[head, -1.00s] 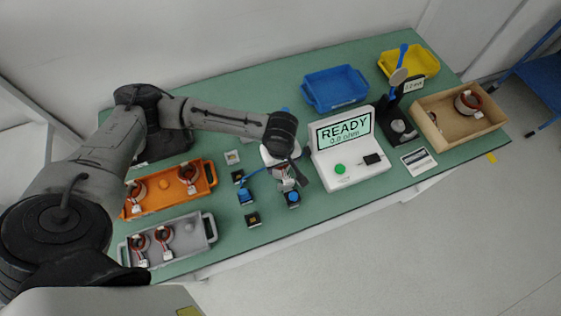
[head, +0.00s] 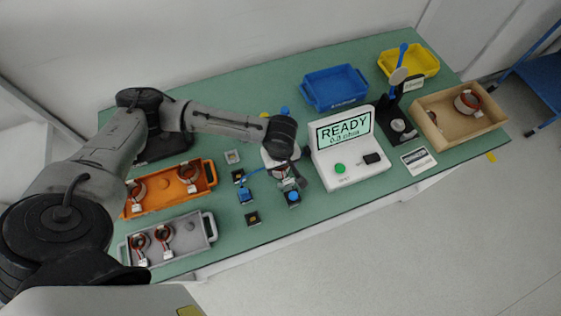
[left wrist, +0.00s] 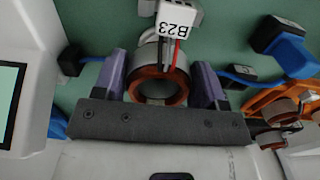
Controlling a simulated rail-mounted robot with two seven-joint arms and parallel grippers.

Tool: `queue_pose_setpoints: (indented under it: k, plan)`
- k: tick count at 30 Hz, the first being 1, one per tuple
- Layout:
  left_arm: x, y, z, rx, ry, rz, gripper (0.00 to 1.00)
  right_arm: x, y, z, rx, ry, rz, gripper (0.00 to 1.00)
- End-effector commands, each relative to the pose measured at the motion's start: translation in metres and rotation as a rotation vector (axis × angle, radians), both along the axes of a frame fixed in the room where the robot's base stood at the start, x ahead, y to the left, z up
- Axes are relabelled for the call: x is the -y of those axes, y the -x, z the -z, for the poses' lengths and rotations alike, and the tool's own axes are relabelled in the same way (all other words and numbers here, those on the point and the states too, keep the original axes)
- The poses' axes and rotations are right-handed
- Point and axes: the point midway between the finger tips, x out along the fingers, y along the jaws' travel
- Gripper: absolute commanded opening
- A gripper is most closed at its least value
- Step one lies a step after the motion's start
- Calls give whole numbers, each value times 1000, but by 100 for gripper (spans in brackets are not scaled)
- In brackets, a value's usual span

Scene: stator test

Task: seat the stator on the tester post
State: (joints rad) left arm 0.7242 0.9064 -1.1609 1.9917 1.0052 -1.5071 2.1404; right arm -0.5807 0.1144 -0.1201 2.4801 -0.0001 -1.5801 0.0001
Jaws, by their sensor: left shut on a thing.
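My left gripper (head: 284,177) is over the table just left of the tester (head: 350,162), a white box whose screen reads READY. In the left wrist view, the two purple fingers of the gripper (left wrist: 160,72) are on either side of the stator (left wrist: 160,88), a copper-wound ring. It is shut on the stator. I cannot make out the tester post; the arm and gripper cover that area in the head view. My right gripper is not in view.
Small blue-topped clips (head: 245,195) and dark blocks lie around the gripper. Orange (head: 213,172) and grey (head: 210,228) trays hold stators at the left. Blue (head: 335,103) and yellow (head: 410,76) bins stand at the back.

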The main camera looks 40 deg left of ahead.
Motion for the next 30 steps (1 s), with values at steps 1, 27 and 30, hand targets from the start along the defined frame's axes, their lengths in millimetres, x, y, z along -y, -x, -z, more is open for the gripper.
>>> queue_pose_setpoints:
  k: [1,27,30]
  plan:
    - [0,0,1,0,1,0,30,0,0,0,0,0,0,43]
    - [0,0,11,1,0,0,30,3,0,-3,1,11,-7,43]
    - [0,0,13,0,0,-1,30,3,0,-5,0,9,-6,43]
